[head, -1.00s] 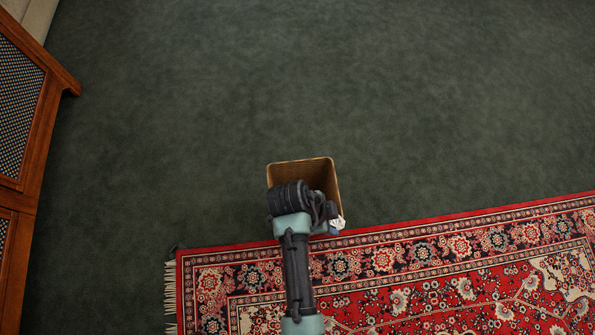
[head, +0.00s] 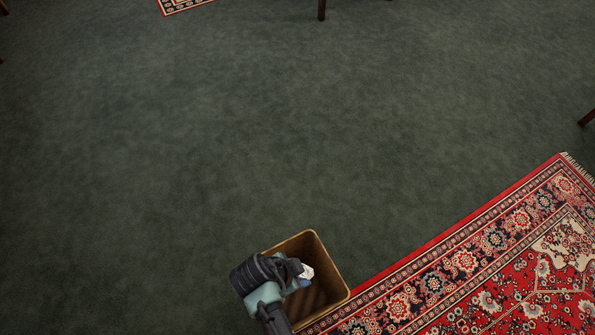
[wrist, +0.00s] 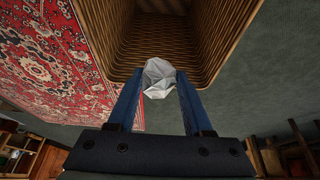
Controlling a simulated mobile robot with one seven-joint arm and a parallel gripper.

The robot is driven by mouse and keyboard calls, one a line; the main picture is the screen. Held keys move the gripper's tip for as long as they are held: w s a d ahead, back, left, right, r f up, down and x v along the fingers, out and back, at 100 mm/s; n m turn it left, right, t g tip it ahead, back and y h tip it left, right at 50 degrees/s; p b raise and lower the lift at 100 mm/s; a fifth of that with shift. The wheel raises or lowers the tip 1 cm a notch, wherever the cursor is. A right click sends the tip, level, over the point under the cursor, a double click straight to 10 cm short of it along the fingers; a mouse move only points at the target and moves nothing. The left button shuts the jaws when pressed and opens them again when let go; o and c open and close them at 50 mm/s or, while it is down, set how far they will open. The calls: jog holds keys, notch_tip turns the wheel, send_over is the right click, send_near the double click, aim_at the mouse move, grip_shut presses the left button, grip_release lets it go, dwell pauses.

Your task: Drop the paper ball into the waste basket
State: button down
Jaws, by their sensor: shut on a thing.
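The paper ball (wrist: 158,77) is white and crumpled. My gripper (wrist: 158,88) is shut on it, with a blue finger on each side in the wrist view. The waste basket (wrist: 210,35) is brown wicker with an open top, and its inside shows beyond the ball. In the head view the basket (head: 326,262) stands at the bottom middle. There the paper ball (head: 306,271) appears over the basket's opening, and my gripper (head: 302,277) is partly hidden by my wrist. I cannot tell how high the ball is above the rim.
A red patterned rug (head: 440,275) lies to the right of the basket, close to its edge. Green carpet (head: 220,130) is open to the left and beyond. Dark furniture legs (head: 321,10) stand at the far top and at the right edge.

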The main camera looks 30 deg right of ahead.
jog(key=shift+f+b, duration=1.55)
jog(key=shift+f, duration=0.4)
jog(key=shift+c, duration=1.1)
grip_release()
jog(key=p+v, duration=0.6)
jog(key=v, duration=0.7)
jog(key=shift+p, duration=0.35)
jog(key=shift+d, duration=0.1)
